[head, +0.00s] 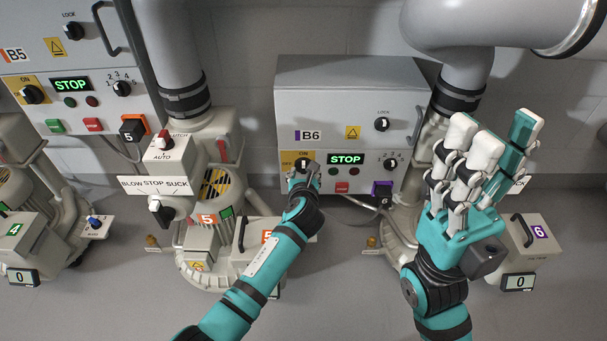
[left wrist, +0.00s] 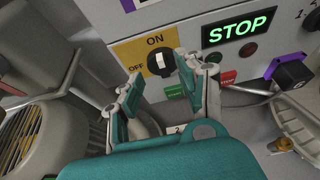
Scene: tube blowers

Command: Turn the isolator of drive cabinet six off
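The drive cabinet B6 (head: 350,108) stands in the middle of the head view. Its isolator is a dark knob (left wrist: 159,64) on a yellow ON/OFF plate (left wrist: 132,52); the knob's white mark appears to point up towards ON. In the head view the isolator (head: 303,163) is partly covered by my left gripper (head: 303,180). In the left wrist view the left gripper (left wrist: 160,88) is open, its fingertips apart at either side below the knob; contact is unclear. My right gripper (head: 490,150) is open and empty, raised in front of the cabinet's right side.
The B6 display (head: 345,159) reads STOP, above a red button (head: 342,187). A LOCK knob (head: 382,124) and a purple-framed number 6 block (head: 383,194) are nearby. Cabinet B5 (head: 90,60) and a blower (head: 215,165) stand left; a grey pipe (head: 455,70) rises right.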

